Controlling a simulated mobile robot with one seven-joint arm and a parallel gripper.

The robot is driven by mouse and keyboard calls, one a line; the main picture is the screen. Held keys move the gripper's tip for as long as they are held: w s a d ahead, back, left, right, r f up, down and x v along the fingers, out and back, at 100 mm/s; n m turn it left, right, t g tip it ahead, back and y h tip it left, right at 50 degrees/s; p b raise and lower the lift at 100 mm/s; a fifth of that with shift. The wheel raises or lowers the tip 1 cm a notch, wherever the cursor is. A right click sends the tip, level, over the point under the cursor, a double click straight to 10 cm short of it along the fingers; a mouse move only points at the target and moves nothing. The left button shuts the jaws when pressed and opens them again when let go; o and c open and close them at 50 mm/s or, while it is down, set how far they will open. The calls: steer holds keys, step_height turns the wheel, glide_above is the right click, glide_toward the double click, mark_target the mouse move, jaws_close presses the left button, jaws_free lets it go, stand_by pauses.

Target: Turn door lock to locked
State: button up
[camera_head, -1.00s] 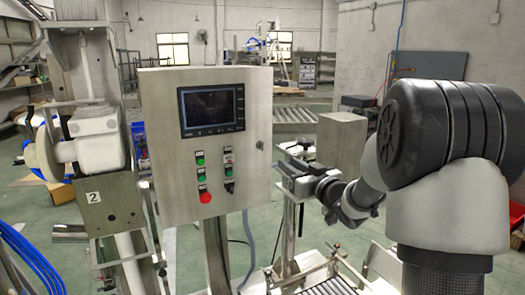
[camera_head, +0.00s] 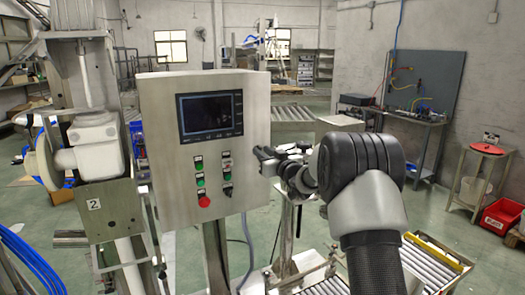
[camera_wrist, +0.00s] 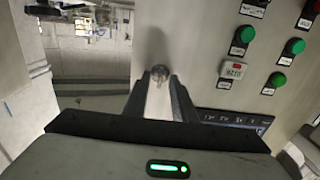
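The door lock is a small round metal knob (camera_wrist: 159,73) on the pale front face of the control cabinet (camera_head: 160,165), near the door's edge. In the wrist view it sits in line with the gap between my fingertips. My gripper (camera_wrist: 160,80) is open, with one dark finger on each side of that gap. I cannot tell whether the fingers touch the knob or stop just short of it. The knob's turn position is too small to read. In the head view my gripper (camera_head: 261,156) is at the cabinet's right edge and hides the lock.
The cabinet face carries a dark screen (camera_head: 210,114), green buttons and a red button (camera_head: 204,201). A roller conveyor (camera_head: 430,262) lies at the lower right.

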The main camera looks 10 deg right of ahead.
steer(key=shift+w+a, duration=0.1)
steer(key=shift+w, duration=0.3)
jaws_close()
steer(key=shift+f+n+b, duration=0.2)
steer(key=shift+n+b, duration=0.1)
steer(key=shift+b, duration=0.3)
steer(key=n+b, duration=1.5)
steer(key=n, duration=0.2)
steer(key=shift+s+a+b, duration=0.1)
steer(key=shift+a+b, duration=0.05)
steer(key=shift+b, duration=0.2)
steer(key=shift+n, duration=0.3)
